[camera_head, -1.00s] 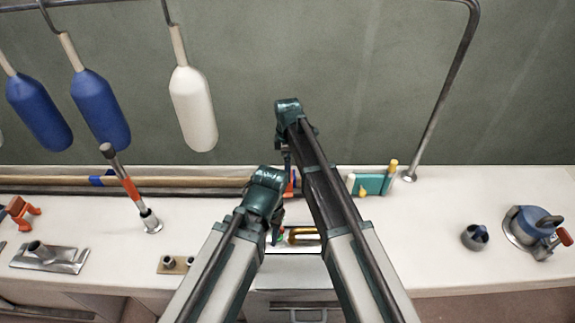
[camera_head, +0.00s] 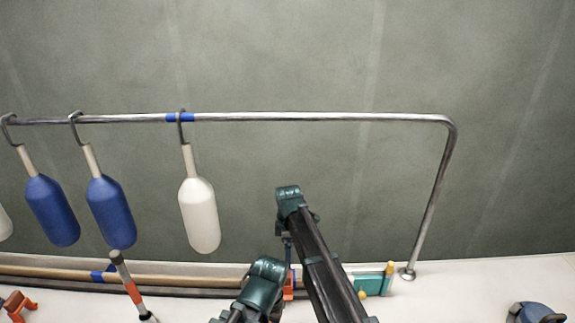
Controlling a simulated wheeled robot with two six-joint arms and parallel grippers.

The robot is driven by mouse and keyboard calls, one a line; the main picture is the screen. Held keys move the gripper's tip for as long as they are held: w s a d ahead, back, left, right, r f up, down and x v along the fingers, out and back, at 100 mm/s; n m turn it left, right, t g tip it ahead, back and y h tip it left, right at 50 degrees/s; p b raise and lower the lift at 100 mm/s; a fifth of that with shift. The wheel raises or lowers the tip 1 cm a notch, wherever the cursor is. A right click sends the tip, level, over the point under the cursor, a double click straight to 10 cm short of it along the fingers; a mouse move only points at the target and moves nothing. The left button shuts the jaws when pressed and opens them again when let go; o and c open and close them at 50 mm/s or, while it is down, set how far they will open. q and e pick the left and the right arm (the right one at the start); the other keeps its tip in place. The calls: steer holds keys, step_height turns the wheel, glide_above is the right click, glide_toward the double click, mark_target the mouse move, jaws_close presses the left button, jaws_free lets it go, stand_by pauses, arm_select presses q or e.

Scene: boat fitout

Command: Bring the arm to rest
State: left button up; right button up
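My two arms come up from the bottom middle of the head view. The left arm ends in view at a dark green joint near the bottom edge. The right arm reaches higher, to another dark green joint against the wall. Neither gripper's fingers can be made out; they are hidden behind the arm links or outside the frame.
A metal rail (camera_head: 320,117) carries blue fenders (camera_head: 110,212) and a white fender (camera_head: 200,216). On the white counter (camera_head: 470,280) are an orange-and-grey post (camera_head: 130,285), a teal block (camera_head: 374,282), an orange clamp (camera_head: 18,304) and a blue device (camera_head: 535,313).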

steer(key=s+d+m, duration=1.6)
steer(key=s+m, duration=0.2)
steer(key=s, duration=0.3)
steer(key=s+a+n+h, duration=0.1)
steer(key=s+a+n, duration=0.3)
steer(key=a, duration=0.6)
steer(key=shift+s, duration=0.85)
steer(key=shift+a+r, duration=0.1)
steer(key=shift+c, duration=0.2)
